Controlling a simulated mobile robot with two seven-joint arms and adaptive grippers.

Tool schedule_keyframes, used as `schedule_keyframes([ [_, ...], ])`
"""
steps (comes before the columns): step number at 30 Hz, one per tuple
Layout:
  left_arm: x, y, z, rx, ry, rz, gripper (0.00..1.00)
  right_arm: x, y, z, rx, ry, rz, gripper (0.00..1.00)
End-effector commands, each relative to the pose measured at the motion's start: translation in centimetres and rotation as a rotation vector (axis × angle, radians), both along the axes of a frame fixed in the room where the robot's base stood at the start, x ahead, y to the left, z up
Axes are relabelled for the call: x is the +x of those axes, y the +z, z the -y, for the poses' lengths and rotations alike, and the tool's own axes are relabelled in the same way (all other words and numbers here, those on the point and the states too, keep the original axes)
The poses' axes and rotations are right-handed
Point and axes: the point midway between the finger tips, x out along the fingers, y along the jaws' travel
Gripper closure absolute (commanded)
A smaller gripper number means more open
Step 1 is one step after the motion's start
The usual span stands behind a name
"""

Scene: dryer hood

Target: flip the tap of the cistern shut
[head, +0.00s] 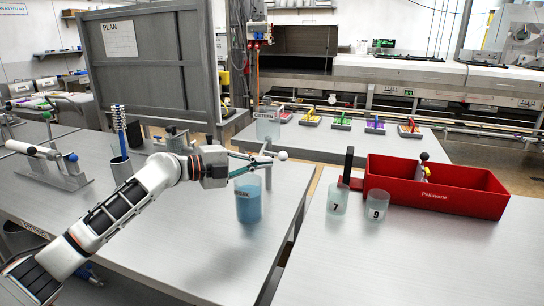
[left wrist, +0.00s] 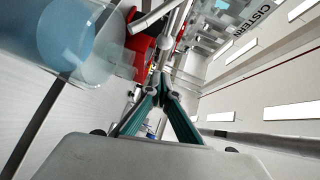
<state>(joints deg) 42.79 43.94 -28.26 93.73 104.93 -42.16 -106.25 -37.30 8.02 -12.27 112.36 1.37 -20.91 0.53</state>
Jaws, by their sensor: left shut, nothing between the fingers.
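The cistern (head: 267,128) is a clear, labelled vessel behind my left gripper; its label (left wrist: 265,12) shows at the upper right in the left wrist view. Its tap has a thin grey lever with a white ball end (head: 283,155). My left gripper (head: 262,164) is shut and empty, its teal fingers together beside the lever. The fingertips (left wrist: 163,78) also show in the left wrist view, close to a thin rod; I cannot tell whether they touch it. A clear beaker (head: 248,203) with blue liquid stands below the gripper. My right gripper is not in view.
Clear beakers marked 7 (head: 337,199) and 9 (head: 376,207) stand right, by a red crate (head: 440,190). A cup with a blue brush (head: 120,165) stands left. The front of the left table (head: 200,250) is clear. A grey board (head: 150,65) rises behind.

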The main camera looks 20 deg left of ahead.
Motion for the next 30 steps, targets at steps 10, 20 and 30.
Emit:
schedule_keyframes([
  [10,4.2,-0.8,1.2,0.0,0.001,-0.002,1.0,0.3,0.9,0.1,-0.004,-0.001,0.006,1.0],
  [20,5.1,-1.1,1.2,0.001,0.0,-0.001,1.0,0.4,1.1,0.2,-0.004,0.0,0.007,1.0],
  [30,5.1,-1.1,1.3,0.002,0.012,-0.003,1.0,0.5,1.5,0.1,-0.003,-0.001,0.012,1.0],
])
